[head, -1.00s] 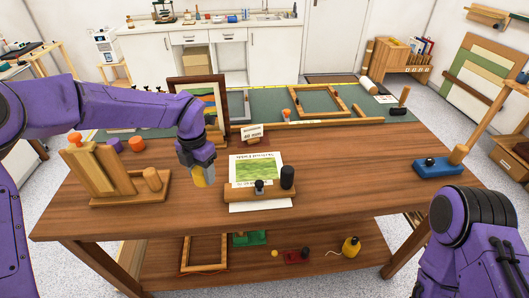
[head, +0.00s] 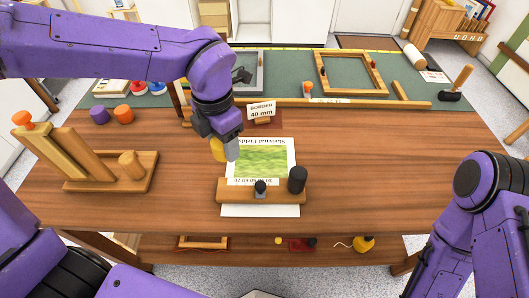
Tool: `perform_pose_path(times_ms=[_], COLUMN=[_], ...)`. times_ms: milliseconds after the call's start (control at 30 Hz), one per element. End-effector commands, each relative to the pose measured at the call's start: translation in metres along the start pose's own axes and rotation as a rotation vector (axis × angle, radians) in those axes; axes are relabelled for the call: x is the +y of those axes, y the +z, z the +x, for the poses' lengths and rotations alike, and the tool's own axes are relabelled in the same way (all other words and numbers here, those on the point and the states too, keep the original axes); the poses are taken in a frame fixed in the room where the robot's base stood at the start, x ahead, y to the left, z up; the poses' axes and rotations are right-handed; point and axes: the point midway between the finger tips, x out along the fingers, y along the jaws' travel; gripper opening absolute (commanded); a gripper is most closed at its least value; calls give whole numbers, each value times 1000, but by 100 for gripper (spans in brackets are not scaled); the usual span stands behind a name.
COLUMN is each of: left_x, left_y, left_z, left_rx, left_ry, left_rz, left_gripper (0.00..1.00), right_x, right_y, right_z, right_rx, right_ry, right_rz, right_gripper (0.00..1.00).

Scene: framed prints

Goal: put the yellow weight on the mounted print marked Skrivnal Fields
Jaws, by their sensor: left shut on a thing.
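The mounted print marked Skrivnal Fields (head: 262,162) is a white sheet with a green field picture, lying on the wooden table. A wooden bar (head: 230,192) with a small dark knob lies across its lower part. My left gripper (head: 224,150) points down at the print's upper left edge and is shut on the yellow weight (head: 216,149). The fingers hide part of the weight. Whether it touches the table or print is unclear. My right arm shows at the lower right, but its gripper is out of view.
A black cylinder (head: 297,179) stands at the bar's right end. A "BORDER 40 mm" card (head: 262,110) stands behind the print. A wooden stand (head: 105,172) with slanted boards and purple and orange knobs (head: 99,115) are on the left. The table's right side (head: 400,160) is clear.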

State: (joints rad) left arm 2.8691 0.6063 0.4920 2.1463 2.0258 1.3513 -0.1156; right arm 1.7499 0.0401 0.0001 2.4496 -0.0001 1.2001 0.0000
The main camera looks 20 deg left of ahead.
Motion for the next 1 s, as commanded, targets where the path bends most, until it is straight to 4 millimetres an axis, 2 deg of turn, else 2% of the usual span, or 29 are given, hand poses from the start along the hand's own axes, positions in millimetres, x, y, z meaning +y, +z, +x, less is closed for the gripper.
perform_pose_path(times_ms=[100,267,300,433,667,833,1000], left_x=[3,8,8,11,13,13,13], left_y=[34,78,84,105,125,124,124], left_z=[12,31,42,68,92,116,122], left_rx=[6,4,6,3,1,2,-2], left_ry=[2,3,1,1,0,1,0], left_rz=[2,2,2,1,1,2,0], left_gripper=[0,0,0,0,0,0,0], right_x=[1,2,2,2,3,4,4], right_y=[-4,-8,-9,-11,-13,-18,-17], right_z=[-10,-21,-22,-26,-32,-44,-42], right_rx=[-1,-1,0,0,0,0,0], right_ry=[1,0,0,0,0,0,0], right_rz=[-1,0,0,0,0,0,0], right_gripper=[0,0,0,0,0,0,0])
